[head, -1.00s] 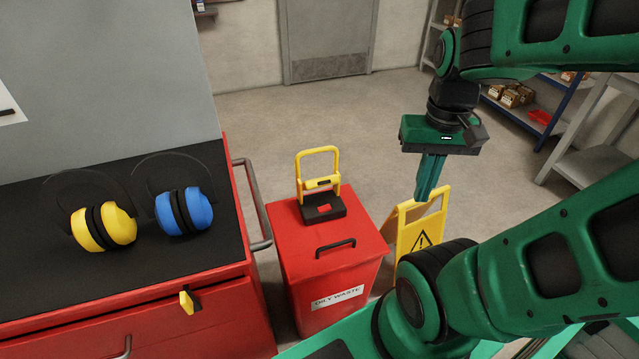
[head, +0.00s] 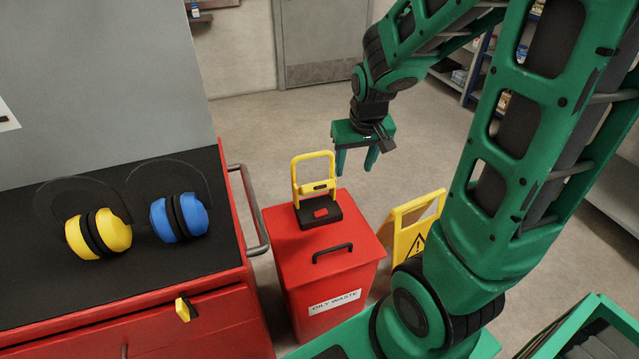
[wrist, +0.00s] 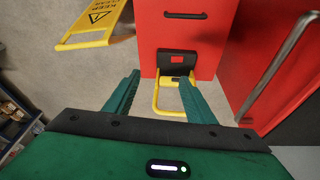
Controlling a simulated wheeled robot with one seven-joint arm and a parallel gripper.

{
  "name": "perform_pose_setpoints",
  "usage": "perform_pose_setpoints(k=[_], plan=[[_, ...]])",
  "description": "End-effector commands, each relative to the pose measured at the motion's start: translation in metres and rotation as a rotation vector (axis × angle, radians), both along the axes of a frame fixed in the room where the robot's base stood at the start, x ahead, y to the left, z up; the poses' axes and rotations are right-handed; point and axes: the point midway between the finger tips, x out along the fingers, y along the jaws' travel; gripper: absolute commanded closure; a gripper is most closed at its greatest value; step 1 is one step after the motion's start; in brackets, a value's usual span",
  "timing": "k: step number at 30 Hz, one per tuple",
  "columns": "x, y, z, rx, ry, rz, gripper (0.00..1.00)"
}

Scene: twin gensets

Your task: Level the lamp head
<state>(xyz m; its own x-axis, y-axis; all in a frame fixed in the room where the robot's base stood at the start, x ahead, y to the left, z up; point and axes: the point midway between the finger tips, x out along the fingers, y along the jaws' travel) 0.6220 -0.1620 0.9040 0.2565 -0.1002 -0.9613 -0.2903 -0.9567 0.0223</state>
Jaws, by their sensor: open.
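What looks like the lamp stands on the lid of a red bin (head: 325,265). It has a black base (head: 318,215) with a red patch and a yellow frame (head: 295,180) rising from its far side. The frame looks near upright; I cannot tell its exact tilt. My gripper (head: 356,168) is open and empty, to the right of the frame's top and apart from it. In the wrist view my gripper (wrist: 159,80) points down, with the yellow frame (wrist: 156,102) showing between its fingers. The right finger hides part of the frame.
A red cabinet (head: 215,300) with a grey rail handle (head: 250,210) stands left of the bin. Yellow earmuffs (head: 110,232) and blue earmuffs (head: 190,217) lie on it. A yellow floor sign (head: 412,235) stands right of the bin. Floor behind the bin is clear.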

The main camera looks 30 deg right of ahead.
Motion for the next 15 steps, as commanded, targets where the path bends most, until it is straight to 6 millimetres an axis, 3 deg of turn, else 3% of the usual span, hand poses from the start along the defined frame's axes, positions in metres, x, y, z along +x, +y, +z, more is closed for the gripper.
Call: perform_pose_setpoints(k=[3, 6, 15], plan=[[0.036, 0.016, -0.022, -0.005, -0.047, 0.054, 0.5], [0.057, 0.026, -0.032, -0.007, -0.083, 0.083, 0.5], [0.077, 0.035, -0.047, -0.006, -0.115, 0.105, 0.5]])
